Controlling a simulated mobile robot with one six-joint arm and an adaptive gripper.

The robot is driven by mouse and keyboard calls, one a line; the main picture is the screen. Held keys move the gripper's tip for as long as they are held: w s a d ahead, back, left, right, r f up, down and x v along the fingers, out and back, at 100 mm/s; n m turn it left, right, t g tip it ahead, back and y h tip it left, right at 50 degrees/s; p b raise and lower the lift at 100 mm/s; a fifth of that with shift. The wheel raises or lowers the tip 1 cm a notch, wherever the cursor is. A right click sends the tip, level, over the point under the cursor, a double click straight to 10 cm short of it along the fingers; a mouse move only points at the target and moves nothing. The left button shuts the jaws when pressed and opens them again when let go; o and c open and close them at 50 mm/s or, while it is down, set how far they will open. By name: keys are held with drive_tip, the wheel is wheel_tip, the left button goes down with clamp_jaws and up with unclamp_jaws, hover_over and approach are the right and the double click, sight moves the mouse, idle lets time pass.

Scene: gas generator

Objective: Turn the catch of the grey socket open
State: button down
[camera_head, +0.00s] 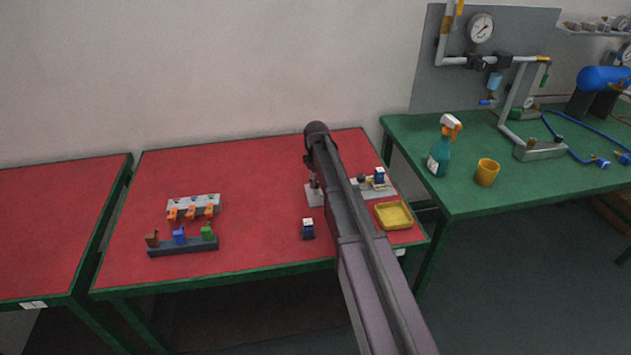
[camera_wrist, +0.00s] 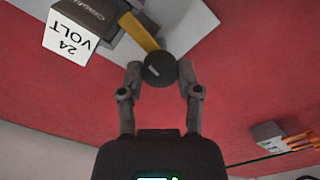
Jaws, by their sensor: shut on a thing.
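In the wrist view my gripper (camera_wrist: 160,80) has a fingertip on each side of a dark round knob (camera_wrist: 160,68) and is shut on it. A yellow bar (camera_wrist: 140,32) runs from the knob toward a dark block with a white "24 VOLT" face (camera_wrist: 70,32). A pale grey plate (camera_wrist: 190,18) lies beside the bar. I cannot tell how far the catch is turned. In the head view my arm hides the middle of the grey plate (camera_head: 314,198) and most of the gripper.
A yellow tray (camera_head: 394,215) and a small dark block (camera_head: 308,229) stand near the red table's front. A rack with coloured pieces (camera_head: 183,246) and a pale block with orange clips (camera_head: 194,204) are at left. A spray bottle (camera_head: 439,157) and yellow cup (camera_head: 487,172) stand on the green table.

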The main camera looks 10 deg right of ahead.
drive_tip(key=m, duration=1.1)
drive_tip(key=shift+m, duration=2.2)
drive_tip(key=shift+s, duration=0.1)
drive_tip(key=shift+c, duration=1.5)
unclamp_jaws()
drive_tip(key=shift+r, duration=0.1)
